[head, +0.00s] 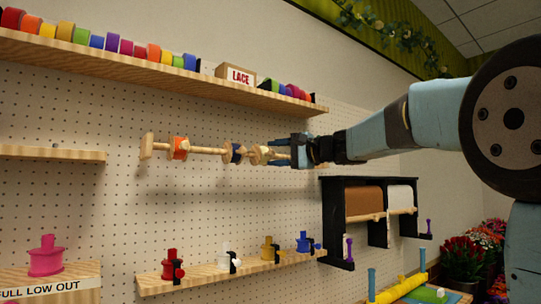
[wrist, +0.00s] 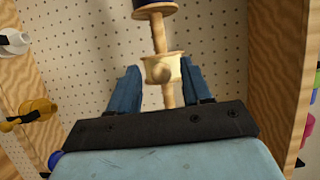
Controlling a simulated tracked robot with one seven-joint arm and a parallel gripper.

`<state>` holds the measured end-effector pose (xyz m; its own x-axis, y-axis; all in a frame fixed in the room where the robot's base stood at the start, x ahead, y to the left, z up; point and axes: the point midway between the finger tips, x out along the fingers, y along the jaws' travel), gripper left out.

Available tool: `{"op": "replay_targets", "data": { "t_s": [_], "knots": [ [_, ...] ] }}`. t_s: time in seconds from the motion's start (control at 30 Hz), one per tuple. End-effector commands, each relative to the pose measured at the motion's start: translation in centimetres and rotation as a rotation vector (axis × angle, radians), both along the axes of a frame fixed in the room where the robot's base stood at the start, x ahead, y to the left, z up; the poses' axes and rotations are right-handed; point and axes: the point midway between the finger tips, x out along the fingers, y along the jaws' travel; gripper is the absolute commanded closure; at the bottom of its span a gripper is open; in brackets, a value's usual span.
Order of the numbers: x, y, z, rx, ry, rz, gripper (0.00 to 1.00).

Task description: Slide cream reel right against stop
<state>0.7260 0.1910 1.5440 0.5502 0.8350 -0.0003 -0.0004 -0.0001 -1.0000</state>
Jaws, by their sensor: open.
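A wooden rod (head: 207,150) runs along the pegboard and carries reels. The cream reel (head: 259,155) is the rightmost reel I can see on it, just right of a navy reel (head: 236,154). My gripper (head: 284,150) is at the rod's right part, right of the cream reel. In the wrist view, the cream reel (wrist: 160,70) sits between the tips of my open gripper (wrist: 160,76), with a finger on each side. I cannot tell whether either finger touches it. The rod's right end and any stop there are hidden behind my gripper.
An orange reel (head: 179,148) sits near the rod's left end disc (head: 147,146). A shelf of ribbon rolls (head: 150,73) runs above. A lower shelf (head: 230,274) holds several small spools. A black paper-roll rack (head: 333,222) hangs below right of my gripper.

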Motion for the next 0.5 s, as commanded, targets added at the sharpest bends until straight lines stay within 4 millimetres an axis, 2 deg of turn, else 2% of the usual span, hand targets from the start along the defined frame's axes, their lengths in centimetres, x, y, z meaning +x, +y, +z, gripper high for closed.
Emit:
{"op": "replay_targets", "data": {
  "t_s": [0.2, 0.5],
  "knots": [
    [0.9, 1.3, 0.0, -0.001, -0.001, 0.000, 0.51],
    [1.0, 1.5, 0.0, 0.000, 0.000, -0.001, 0.51]
  ]
}}
